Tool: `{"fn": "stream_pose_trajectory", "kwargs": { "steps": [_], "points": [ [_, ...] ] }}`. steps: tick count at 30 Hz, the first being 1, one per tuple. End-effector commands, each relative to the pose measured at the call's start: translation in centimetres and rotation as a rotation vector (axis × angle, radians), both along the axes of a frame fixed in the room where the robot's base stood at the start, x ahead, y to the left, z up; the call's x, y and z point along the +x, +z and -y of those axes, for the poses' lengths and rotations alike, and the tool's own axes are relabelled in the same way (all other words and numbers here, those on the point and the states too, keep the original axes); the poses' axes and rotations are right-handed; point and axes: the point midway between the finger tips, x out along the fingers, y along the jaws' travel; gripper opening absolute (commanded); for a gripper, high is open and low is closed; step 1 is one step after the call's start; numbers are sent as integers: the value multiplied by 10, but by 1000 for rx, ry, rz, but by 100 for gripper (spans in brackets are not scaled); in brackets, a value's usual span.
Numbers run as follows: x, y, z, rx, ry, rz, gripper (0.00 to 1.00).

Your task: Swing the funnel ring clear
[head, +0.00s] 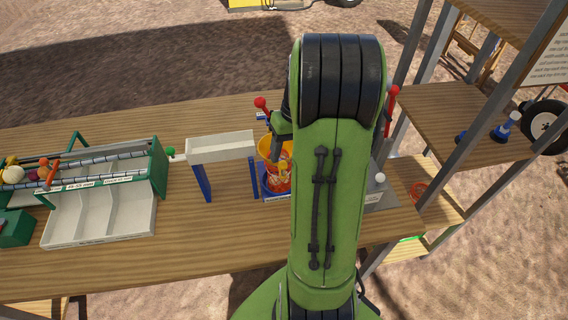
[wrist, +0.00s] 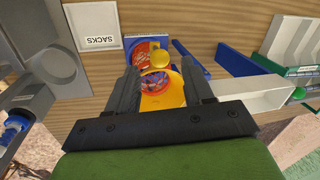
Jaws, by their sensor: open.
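The yellow funnel ring (head: 268,148) stands on the table to the left of my arm in the head view, partly hidden by the arm. Orange-red netting (head: 279,181) shows below it, by a blue base (head: 266,192). In the wrist view the yellow funnel (wrist: 162,100) lies between and below my fingers, with red netting and blue inside its opening. A round yellow part (wrist: 160,62) shows just beyond the opening. Whether a finger touches the funnel I cannot tell.
A pale chute (head: 222,147) on blue legs stands left of the funnel. A green-and-white sorting unit (head: 100,212) is further left. Red-knobbed levers (head: 261,103) (head: 392,96) rise on both sides of my arm. Metal shelving (head: 430,110) stands right. A SACKS label (wrist: 97,25) lies nearby.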

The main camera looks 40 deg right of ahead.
Motion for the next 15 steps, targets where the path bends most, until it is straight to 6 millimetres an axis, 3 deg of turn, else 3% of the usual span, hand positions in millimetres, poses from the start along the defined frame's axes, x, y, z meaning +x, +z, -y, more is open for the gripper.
{"fn": "stream_pose_trajectory", "kwargs": {
  "steps": [1,6,15],
  "points": [
    [0,-13,-3,2,2,-2,51],
    [2,-31,-6,0,0,-1,51],
    [3,-33,-6,0,0,0,48]
  ]
}}
